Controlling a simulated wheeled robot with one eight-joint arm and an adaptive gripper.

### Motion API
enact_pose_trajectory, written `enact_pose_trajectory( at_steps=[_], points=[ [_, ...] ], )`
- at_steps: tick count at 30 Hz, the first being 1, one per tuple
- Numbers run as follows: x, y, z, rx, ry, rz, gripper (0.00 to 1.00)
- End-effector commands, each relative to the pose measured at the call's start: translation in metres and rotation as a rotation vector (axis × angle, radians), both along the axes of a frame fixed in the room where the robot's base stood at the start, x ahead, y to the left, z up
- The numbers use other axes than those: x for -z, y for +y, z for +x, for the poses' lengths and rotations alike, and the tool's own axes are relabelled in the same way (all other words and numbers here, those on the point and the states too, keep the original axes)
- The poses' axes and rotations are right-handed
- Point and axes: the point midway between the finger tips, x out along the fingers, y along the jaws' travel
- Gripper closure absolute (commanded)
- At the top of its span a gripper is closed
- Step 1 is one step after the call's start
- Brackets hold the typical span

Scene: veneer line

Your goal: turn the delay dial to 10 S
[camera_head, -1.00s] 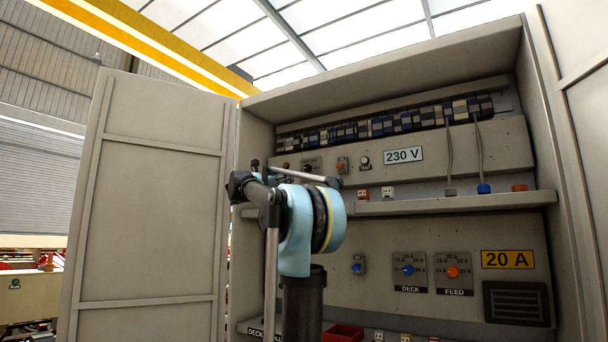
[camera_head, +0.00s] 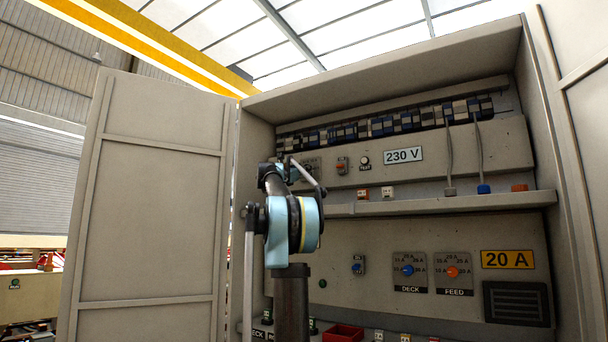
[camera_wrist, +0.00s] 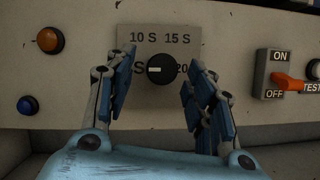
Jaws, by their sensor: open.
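The delay dial (camera_wrist: 161,69) is a round black knob with a white pointer mark, on a grey plate (camera_wrist: 159,40) in the wrist view. The pointer lies level and points left, toward a label ending in S that my finger partly covers. The labels 10 S and 15 S stand above the knob, and a partly covered 20 is at its right. My gripper (camera_wrist: 160,88) is open, with one blue-padded finger on each side of the knob and gaps between. In the head view my arm hides most of the dial plate (camera_head: 311,167).
An orange button (camera_wrist: 50,40) and a blue button (camera_wrist: 27,105) are left of the dial. An ON/OFF switch with an orange lever (camera_wrist: 288,82) is right of it. A shelf (camera_head: 440,204) runs below the upper panel. The open cabinet door (camera_head: 150,210) stands left.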

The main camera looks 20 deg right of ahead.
Motion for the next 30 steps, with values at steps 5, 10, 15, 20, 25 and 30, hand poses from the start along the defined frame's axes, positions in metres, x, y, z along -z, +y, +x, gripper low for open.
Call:
enact_pose_trajectory(
  at_steps=[5, 10, 15, 20, 25, 30],
  points=[
    [-0.005, -0.01, 0.007, 0.0, 0.001, -0.001, 0.51],
    [-0.006, -0.012, 0.008, -0.001, 0.0, 0.0, 0.51],
    [-0.006, -0.012, 0.008, 0.0, 0.0, 0.0, 0.51],
    [-0.006, -0.012, 0.008, 0.0, 0.0, 0.0, 0.82],
    [-0.006, -0.017, 0.008, 0.001, 0.002, -0.001, 0.95],
    [-0.006, -0.014, 0.009, 0.0, -0.008, 0.006, 0.95]
  ],
)
